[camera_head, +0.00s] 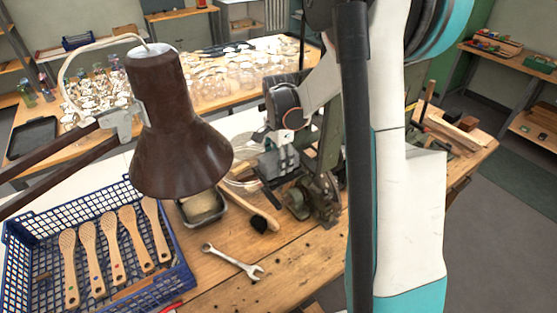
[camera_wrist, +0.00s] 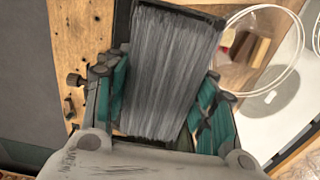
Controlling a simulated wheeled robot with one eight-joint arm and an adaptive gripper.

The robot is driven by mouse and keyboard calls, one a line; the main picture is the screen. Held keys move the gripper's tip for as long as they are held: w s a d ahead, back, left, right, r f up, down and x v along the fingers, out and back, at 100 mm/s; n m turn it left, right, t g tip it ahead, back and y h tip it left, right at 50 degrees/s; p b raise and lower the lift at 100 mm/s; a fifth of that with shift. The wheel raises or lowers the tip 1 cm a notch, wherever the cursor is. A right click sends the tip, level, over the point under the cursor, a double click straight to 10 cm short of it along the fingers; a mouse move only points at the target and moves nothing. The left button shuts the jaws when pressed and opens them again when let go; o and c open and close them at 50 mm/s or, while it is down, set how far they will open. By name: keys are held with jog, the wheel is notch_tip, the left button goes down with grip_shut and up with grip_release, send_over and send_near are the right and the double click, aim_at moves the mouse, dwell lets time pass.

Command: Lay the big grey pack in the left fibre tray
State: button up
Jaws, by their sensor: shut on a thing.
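The big grey pack (camera_wrist: 168,70), a block of straight grey fibres, fills the middle of the wrist view. My gripper (camera_wrist: 163,90) is shut on it, with one teal finger along each side. A dark rim (camera_wrist: 190,12) shows at the pack's far end and along its sides; I cannot tell whether the pack touches it. In the head view my gripper (camera_head: 280,163) is over the bench, right of the lamp, partly hidden by my arm. A small dark tray (camera_head: 203,210) with pale contents sits below the lamp shade; I cannot tell if it is the left fibre tray.
A brown desk lamp (camera_head: 180,130) stands close left of my gripper. A blue crate (camera_head: 25,262) holds several wooden brush bodies. A wooden brush (camera_head: 258,215), a spanner (camera_head: 233,262) and a green machine (camera_head: 315,200) are nearby. A white cable loop (camera_wrist: 290,60) lies at right in the wrist view.

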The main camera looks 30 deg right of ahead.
jog(key=shift+f+b, duration=0.5)
jog(key=shift+f, duration=0.05)
dwell(0.4)
jog(key=o, duration=1.1)
jog(key=o, duration=0.4)
jog(key=shift+r, duration=0.1)
jog(key=shift+r+p, duration=2.45)
jog(key=shift+r, duration=1.45)
